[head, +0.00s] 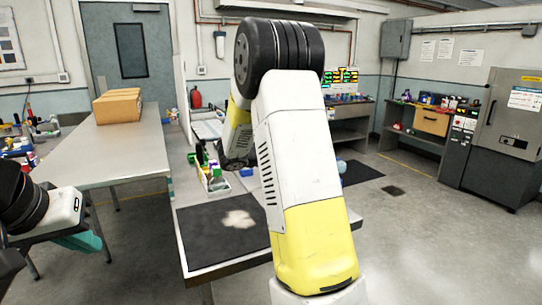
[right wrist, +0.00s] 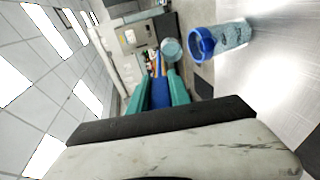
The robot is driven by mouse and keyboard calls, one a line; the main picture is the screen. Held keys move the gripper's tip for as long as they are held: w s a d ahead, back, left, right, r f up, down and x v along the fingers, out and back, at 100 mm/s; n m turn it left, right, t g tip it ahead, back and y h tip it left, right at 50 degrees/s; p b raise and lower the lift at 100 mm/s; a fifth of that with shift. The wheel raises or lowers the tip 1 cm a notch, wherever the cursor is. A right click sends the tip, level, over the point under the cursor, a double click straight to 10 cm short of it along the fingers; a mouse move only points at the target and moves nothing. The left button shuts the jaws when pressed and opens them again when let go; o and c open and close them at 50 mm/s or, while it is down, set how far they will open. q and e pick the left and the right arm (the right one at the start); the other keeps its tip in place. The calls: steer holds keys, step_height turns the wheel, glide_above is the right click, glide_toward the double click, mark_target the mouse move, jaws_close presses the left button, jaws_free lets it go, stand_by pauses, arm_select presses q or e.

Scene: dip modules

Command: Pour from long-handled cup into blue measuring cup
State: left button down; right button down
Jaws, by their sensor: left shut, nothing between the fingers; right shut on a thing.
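In the right wrist view my right gripper (right wrist: 160,90) has its teal fingers closed on the blue handle of the long-handled cup (right wrist: 171,50). The pale blue bowl is at the far end of the handle. The blue measuring cup (right wrist: 203,43) shows just beside the bowl, its blue rim towards it and its translucent body reaching to the right. I cannot tell whether the two touch or what either contains. In the head view my right arm hides my right gripper. My left gripper (head: 80,241) is shut and empty at the left, beside the long table.
A dark mat (head: 200,243) with a pale patch lies on the near table end. A tray of small bottles (head: 212,178) and a small blue item (head: 246,172) sit behind it. Cardboard boxes (head: 118,106) stand on the left table (head: 130,150). Open floor lies at the right.

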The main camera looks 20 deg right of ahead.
steer(key=shift+a+f+h, duration=0.35)
steer(key=shift+f+h, duration=0.3)
steer(key=shift+f, duration=0.05)
steer(key=shift+a+f+h, duration=0.4)
steer(key=shift+f+h, duration=0.3)
steer(key=shift+f, duration=0.05)
steer(key=shift+a+f+h, duration=0.35)
steer(key=shift+f+h, duration=0.3)
steer(key=shift+f, duration=0.05)
steer(key=shift+t, duration=0.4)
stand_by(0.7)
